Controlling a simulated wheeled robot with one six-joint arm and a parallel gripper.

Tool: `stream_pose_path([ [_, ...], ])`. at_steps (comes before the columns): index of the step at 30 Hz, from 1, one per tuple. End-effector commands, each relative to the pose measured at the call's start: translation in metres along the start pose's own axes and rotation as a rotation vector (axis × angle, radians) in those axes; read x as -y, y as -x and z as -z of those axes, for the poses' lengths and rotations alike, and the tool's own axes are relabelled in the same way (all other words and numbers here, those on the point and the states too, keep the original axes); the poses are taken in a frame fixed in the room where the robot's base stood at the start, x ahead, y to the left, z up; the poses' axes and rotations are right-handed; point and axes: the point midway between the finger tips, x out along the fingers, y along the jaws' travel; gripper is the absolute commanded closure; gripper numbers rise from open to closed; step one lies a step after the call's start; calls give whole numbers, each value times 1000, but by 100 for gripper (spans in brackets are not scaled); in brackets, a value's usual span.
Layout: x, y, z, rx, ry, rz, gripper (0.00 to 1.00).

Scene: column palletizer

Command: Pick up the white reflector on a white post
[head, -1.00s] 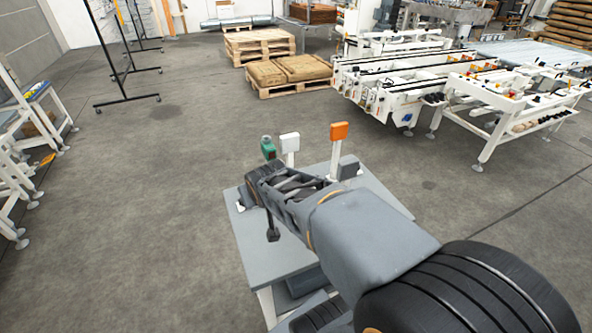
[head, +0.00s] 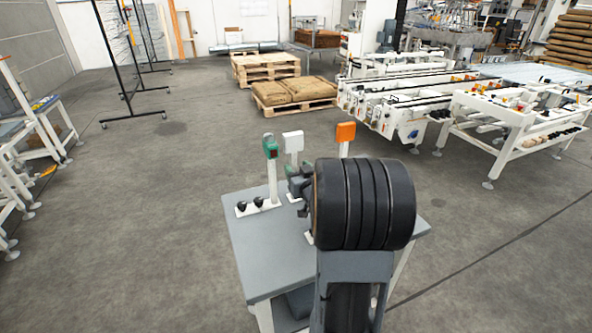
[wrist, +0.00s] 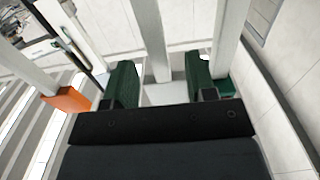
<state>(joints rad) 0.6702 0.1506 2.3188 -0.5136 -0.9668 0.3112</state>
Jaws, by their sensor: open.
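The white reflector (head: 292,141) stands upright on its white post (head: 294,158) at the back of a small grey table, between a green and an orange one. My gripper (head: 301,169) is just in front of the post, partly hidden by my own arm. In the wrist view, its two green fingers (wrist: 161,82) are open, one on each side of the white reflector (wrist: 166,94) and its post (wrist: 151,38). The reflector appears between the fingers; I cannot tell whether either finger touches it.
The green reflector (head: 270,147) stands close on the left, its post near one finger in the wrist view. The orange reflector (head: 345,132) is to the right. Black knobs (head: 258,201) sit on the grey table (head: 262,260). Pallets (head: 292,106) and white machinery (head: 400,110) stand farther back.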

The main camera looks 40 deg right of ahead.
Motion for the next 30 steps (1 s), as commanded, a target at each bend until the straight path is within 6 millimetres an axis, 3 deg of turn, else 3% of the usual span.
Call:
stream_pose_path([
  [13, -2, -53, 2, 2, 1, 2, 49],
  [24, -2, -60, 2, 2, 0, 0, 49],
  [30, -2, -60, 2, 2, 0, 0, 68],
])
